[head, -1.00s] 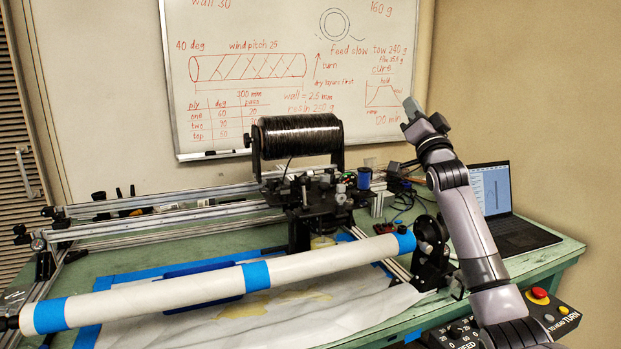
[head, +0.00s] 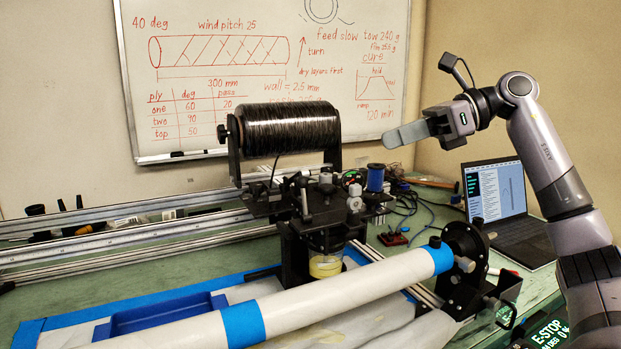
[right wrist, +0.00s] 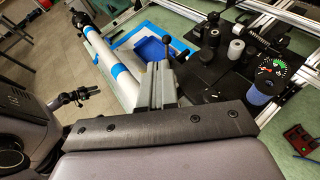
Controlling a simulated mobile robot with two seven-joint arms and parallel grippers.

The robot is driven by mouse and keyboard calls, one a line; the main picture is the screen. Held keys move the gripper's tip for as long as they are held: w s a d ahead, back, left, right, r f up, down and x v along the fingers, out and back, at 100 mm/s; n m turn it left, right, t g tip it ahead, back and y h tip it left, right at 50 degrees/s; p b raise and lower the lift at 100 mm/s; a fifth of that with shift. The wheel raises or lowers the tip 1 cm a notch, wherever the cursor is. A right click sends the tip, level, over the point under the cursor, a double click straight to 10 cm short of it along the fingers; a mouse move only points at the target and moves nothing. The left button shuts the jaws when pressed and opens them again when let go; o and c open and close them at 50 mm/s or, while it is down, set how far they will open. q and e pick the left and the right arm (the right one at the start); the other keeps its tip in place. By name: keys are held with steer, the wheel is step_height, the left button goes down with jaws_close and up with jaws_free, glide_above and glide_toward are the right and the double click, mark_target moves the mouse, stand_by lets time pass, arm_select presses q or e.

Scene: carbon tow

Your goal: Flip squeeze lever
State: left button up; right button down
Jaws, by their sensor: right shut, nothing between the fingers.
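My right gripper (head: 392,138) is shut and empty. It is in the air to the right of the spool and above the winder's carriage, fingers pointing left. In the right wrist view its closed fingers (right wrist: 158,72) point up the picture. A thin lever (head: 304,198) stands upright on the carriage in the head view. My left gripper is not in view.
The black tow spool (head: 288,130) sits above the carriage. A white tube with blue tape (head: 340,298) crosses in front. A blue tray (head: 165,312) lies below. A laptop (head: 530,240) and cables are at the right. A gauge (right wrist: 271,68) stands near the carriage.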

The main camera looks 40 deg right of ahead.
steer(key=f+h, duration=0.1)
steer(key=p, duration=0.4)
glide_toward(304, 199)
steer(key=w, duration=0.2)
steer(key=w+a, duration=0.1)
steer(key=shift+w+r+n+g, duration=0.1)
steer(key=shift+r+n+g, duration=0.2)
steer(key=shift+r+g, duration=0.1)
steer(key=shift+w+a+f, duration=0.15)
steer(key=shift+w+a, duration=0.3)
steer(key=shift+w, duration=0.05)
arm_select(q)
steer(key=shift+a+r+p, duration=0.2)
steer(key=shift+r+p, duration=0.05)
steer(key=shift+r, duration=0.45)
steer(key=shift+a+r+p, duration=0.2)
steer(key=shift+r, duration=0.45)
arm_select(e)
steer(key=shift+w+a+f, duration=0.25)
steer(key=shift+w+a, duration=0.05)
steer(key=shift+w, duration=0.05)
